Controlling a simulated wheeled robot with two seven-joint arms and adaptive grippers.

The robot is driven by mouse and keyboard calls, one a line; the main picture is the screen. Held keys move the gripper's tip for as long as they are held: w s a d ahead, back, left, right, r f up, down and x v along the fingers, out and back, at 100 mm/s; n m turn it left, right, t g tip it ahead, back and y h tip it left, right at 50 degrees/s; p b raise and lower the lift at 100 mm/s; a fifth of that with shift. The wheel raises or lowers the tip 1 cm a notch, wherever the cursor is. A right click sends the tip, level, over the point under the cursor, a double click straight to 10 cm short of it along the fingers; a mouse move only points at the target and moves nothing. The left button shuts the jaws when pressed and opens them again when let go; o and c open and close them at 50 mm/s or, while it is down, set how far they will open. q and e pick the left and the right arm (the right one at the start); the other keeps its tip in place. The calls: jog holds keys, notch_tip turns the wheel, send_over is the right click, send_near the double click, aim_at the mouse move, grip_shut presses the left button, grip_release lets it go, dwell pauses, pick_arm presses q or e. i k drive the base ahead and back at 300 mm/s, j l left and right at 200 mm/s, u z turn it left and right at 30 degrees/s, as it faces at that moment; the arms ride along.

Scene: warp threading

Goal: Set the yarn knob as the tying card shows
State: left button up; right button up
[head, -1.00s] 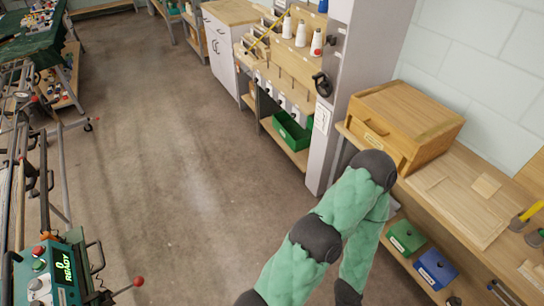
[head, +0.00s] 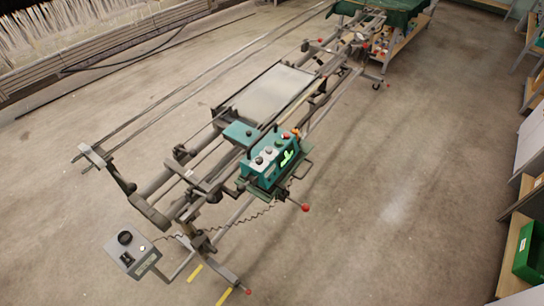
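A teal control box (head: 268,165) with several buttons and a small lit green display sits on the long metal warp frame in the head view. A separate grey box (head: 132,250) with a black round knob (head: 125,238) stands at the lower left, joined to the frame by a coiled cable. I cannot tell which knob is the yarn knob, and its setting is too small to read. No tying card can be made out. Neither of my grippers is in view.
The metal frame (head: 180,195) runs diagonally from lower left to upper right. Yellow floor marks (head: 195,273) lie by its near foot. A green bin (head: 530,250) sits on a shelf at the right edge. The floor (head: 400,190) between is clear.

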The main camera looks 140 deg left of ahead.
aim_at(260, 161)
jog(key=u, duration=0.5)
jog(key=j+u, duration=0.1)
jog(key=u, duration=0.85)
jog(key=j+u, duration=0.15)
jog(key=u, duration=0.85)
jog(key=j+u, duration=0.1)
jog(key=u, duration=0.4)
